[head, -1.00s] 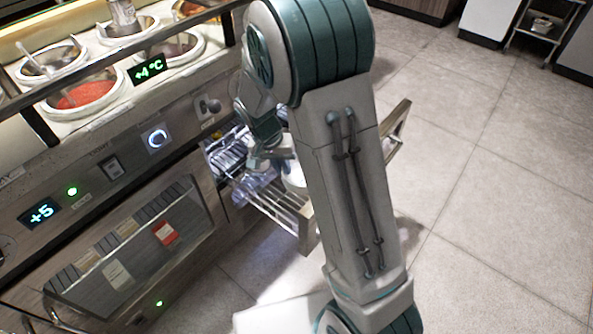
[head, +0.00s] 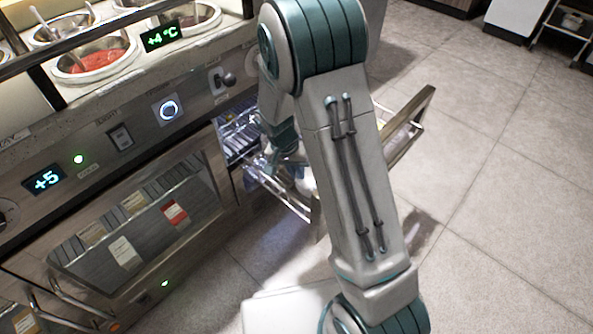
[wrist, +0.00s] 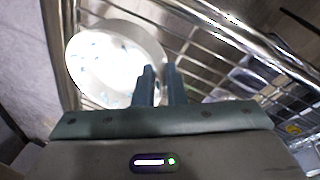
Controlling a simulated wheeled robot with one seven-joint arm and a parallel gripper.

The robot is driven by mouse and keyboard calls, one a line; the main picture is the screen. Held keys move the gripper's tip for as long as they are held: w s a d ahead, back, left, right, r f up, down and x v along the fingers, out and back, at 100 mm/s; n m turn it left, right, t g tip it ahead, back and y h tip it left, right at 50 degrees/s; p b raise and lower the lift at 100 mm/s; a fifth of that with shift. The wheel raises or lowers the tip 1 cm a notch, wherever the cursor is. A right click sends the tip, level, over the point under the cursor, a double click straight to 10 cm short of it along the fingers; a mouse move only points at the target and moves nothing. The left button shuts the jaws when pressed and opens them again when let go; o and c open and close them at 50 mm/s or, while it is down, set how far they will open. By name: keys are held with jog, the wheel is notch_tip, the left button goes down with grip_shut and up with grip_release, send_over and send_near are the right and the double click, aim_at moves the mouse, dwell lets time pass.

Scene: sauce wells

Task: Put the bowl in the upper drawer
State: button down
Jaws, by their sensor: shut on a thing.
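The white bowl (wrist: 115,62) with bluish specks shows in the wrist view over the drawer's wire grid. My gripper (wrist: 161,82) is shut on its near right wall. In the head view only a sliver of the bowl (head: 309,184) shows beside my arm, which hides the rest. My gripper (head: 288,166) there is above the pulled-out wire drawer (head: 284,197), partly hidden by my arm. The drawer's metal rails (wrist: 235,36) cross the wrist view. I cannot tell whether the bowl touches the drawer floor.
The counter with sauce wells (head: 95,58) stands at the left. A glass-fronted door (head: 140,222) is below its control panel (head: 120,137). The drawer's front bar (head: 412,125) sticks out right of my arm. Clear tiled floor (head: 500,210) lies at the right.

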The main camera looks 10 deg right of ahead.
jog(key=c, duration=1.5)
grip_release()
jog(key=shift+r, duration=0.1)
jog(key=p+v, duration=0.5)
jog(key=v, duration=0.7)
jog(key=shift+s+d+r+n+t+y, duration=0.35)
jog(key=shift+s+d+r+n, duration=0.7)
jog(key=shift+s+r, duration=1.45)
jog(key=shift+s+d+r+n+t+y, duration=0.1)
jog(key=shift+s+d+r+n+y, duration=0.85)
jog(key=shift+s, duration=2.9)
jog(key=shift+s+d+r+n+t+y, duration=0.1)
jog(key=shift+s+d+r+n+t, duration=0.15)
jog(key=shift+s+d+r+n, duration=1.6)
jog(key=s+m, duration=0.1)
jog(key=s+a+m, duration=0.1)
jog(key=shift+s+a+r, duration=0.1)
jog(key=shift+s+r, duration=0.1)
jog(key=shift+s, duration=0.1)
